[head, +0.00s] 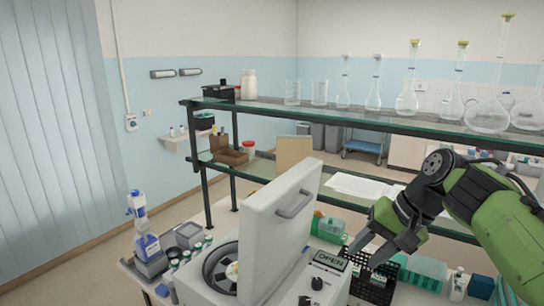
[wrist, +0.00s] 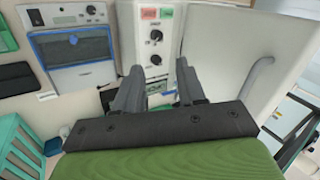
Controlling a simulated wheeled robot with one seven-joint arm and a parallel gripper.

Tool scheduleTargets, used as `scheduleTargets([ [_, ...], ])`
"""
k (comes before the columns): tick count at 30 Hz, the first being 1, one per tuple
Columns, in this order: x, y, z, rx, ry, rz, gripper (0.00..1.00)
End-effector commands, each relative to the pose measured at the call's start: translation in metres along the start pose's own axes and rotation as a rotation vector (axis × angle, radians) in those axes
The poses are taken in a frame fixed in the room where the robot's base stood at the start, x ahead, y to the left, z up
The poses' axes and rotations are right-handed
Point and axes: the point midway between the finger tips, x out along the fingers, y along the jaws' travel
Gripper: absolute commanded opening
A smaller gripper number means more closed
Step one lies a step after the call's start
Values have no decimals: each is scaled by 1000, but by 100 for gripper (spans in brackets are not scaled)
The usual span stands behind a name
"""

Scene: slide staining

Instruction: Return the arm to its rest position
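My gripper (head: 361,256) hangs at the right in the head view, at the end of my green arm. It points down and left above the bench, just right of the raised white lid (head: 270,240) of a centrifuge (head: 210,285). In the wrist view, the two dark fingers of my gripper (wrist: 159,75) stand apart with nothing between them. Past them is a white control panel (wrist: 152,45) with black knobs. The lid (wrist: 225,60) fills the right of the wrist view, close beside the fingers.
A black rack (head: 375,284) and a teal tip box (head: 425,270) stand below my gripper. A glass shelf (head: 330,112) with several flasks runs behind the arm. Bottles (head: 147,245) stand at the bench's left. The wrist view shows a blue-framed device (wrist: 75,50).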

Motion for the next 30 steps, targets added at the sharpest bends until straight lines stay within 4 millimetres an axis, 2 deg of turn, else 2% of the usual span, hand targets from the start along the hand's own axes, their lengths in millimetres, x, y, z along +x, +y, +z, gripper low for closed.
scheduleTargets([
  [1,21,-5,13,-41,-8,78,40],
  [5,63,-6,54,-149,3,297,40],
  [6,73,-2,69,-186,17,368,40],
  [9,84,16,113,-267,80,509,40],
  [12,84,42,156,-328,166,569,40],
  [15,86,71,198,-377,250,543,40],
  [18,94,96,228,-414,305,469,40],
  [22,104,111,246,-438,332,397,40],
  [30,103,112,247,-438,333,389,40],
])
